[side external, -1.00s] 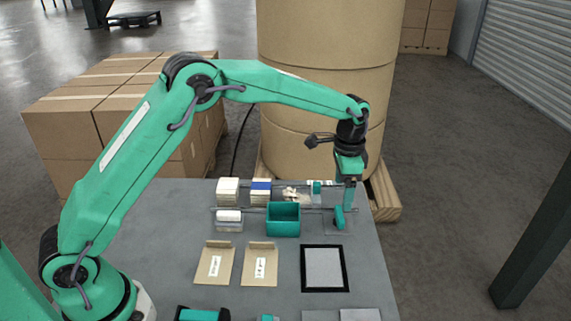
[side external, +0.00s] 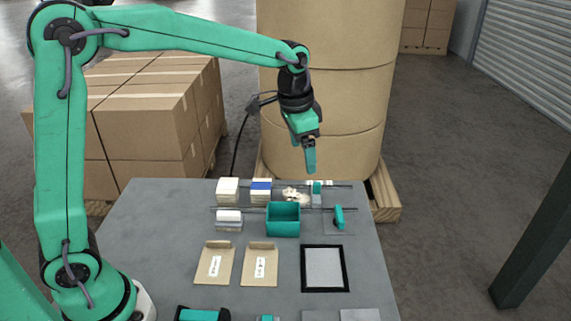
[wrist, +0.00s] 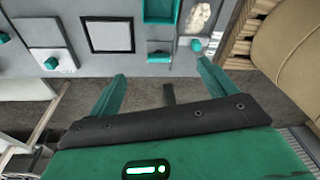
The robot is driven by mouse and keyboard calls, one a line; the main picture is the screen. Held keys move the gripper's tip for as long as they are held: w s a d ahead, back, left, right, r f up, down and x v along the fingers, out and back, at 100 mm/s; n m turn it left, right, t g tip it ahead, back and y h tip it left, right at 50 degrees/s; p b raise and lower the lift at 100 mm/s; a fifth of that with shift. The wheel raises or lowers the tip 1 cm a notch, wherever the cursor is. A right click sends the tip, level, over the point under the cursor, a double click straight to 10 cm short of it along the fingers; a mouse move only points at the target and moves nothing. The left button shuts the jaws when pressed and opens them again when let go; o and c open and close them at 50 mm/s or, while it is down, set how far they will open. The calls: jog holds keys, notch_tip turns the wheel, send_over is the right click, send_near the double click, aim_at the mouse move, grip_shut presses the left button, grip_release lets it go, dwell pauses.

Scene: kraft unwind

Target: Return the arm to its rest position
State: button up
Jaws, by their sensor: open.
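My gripper (side external: 310,160) hangs in the air above the far side of the grey table (side external: 160,215), in front of the big brown roll. In the wrist view my gripper (wrist: 160,88) has its two green fingers spread wide, with nothing between them. My green arm is raised, its elbow high at the left of the side view. A small teal object (side external: 339,217) stands on the table at the right, apart from my gripper.
A teal open box (side external: 283,220), two brown envelopes (side external: 214,264), a black-framed grey panel (side external: 324,268) and stacked white blocks (side external: 228,190) are on the table. The large roll (side external: 325,90) stands on a pallet behind. Stacked cartons (side external: 150,120) are at the left.

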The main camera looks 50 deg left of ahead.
jog(key=s+a+r+n+t, duration=0.1)
jog(key=s+a+n, duration=0.1)
jog(key=s, duration=1)
jog(key=s+a+r+n+t, duration=0.1)
jog(key=s+a, duration=0.4)
jog(key=s, duration=0.7)
jog(key=n+t, duration=0.1)
jog(key=n, duration=0.1)
jog(key=shift+r+n+t, duration=0.2)
jog(key=shift+n+t, duration=0.1)
